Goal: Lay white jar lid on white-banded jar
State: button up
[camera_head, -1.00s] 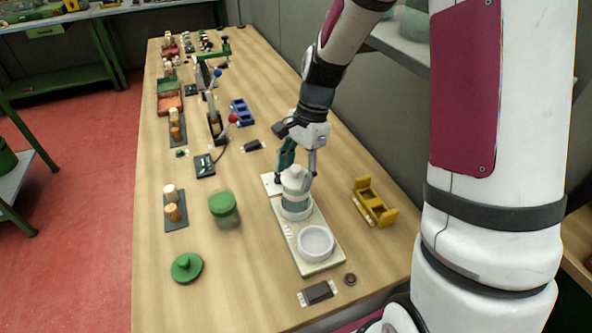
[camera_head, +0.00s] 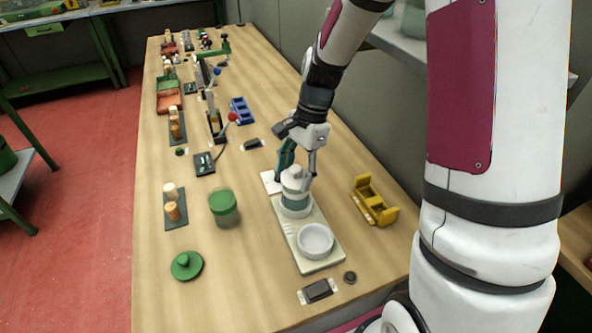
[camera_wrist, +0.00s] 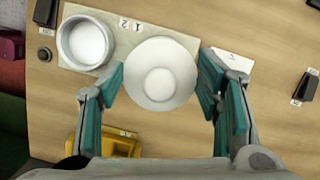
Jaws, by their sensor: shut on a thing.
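The white jar lid (camera_wrist: 160,75), round with a raised knob, is between the two fingers of my gripper (camera_wrist: 163,88) in the wrist view. In the head view my gripper (camera_head: 298,172) points down with its fingers on either side of the white lid (camera_head: 294,179). The white-banded jar (camera_head: 295,206) stands upright on a pale board (camera_head: 283,222), directly under the lid. The lid looks level and at the jar's mouth; I cannot tell whether it rests fully on the rim. The lid hides the jar in the wrist view.
A round white dish (camera_head: 315,241) sits on the board's near end. A yellow holder (camera_head: 374,204) stands to the right. A dark small block (camera_head: 318,290) lies in front.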

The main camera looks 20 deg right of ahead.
jog(key=shift+f, duration=0.15)
jog(key=o, duration=1)
jog(key=shift+r+p, duration=1.7)
jog(key=shift+r, duration=1.85)
jog(key=shift+r, duration=0.1)
